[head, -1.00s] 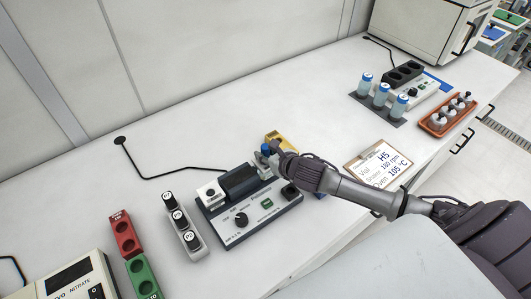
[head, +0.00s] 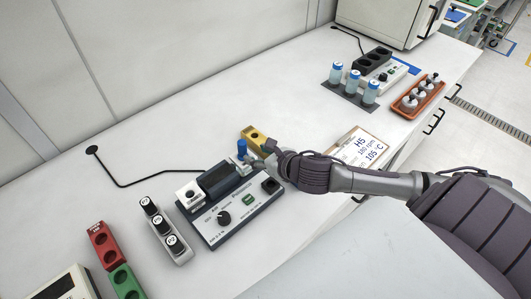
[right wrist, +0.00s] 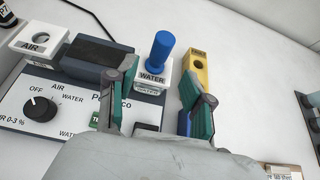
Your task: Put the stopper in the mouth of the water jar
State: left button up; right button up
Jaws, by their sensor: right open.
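The blue stopper (right wrist: 161,55) stands upright at the top of the white jar (right wrist: 152,76) marked WATER in the right wrist view. Its lower end is hidden inside the jar's mouth. In the head view the stopper (head: 242,148) shows above the white jar, beside the meter. My right gripper (right wrist: 166,92) is open, with one finger on either side in the picture; the stopper shows between and beyond the fingertips, apart from them. In the head view the right gripper (head: 254,160) is just right of the jar. My left gripper is not in view.
A yellow block (right wrist: 194,72) with an open hole stands right of the jar. The meter (head: 232,212) with a dial and an AIR block (right wrist: 38,42) is close by. Labelled black-capped pots (head: 162,228) stand left. The bench behind is clear.

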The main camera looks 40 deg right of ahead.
jog(key=v, duration=0.3)
jog(key=shift+s+r, duration=0.15)
jog(key=shift+s, duration=0.05)
jog(key=shift+s, duration=0.1)
dwell(0.4)
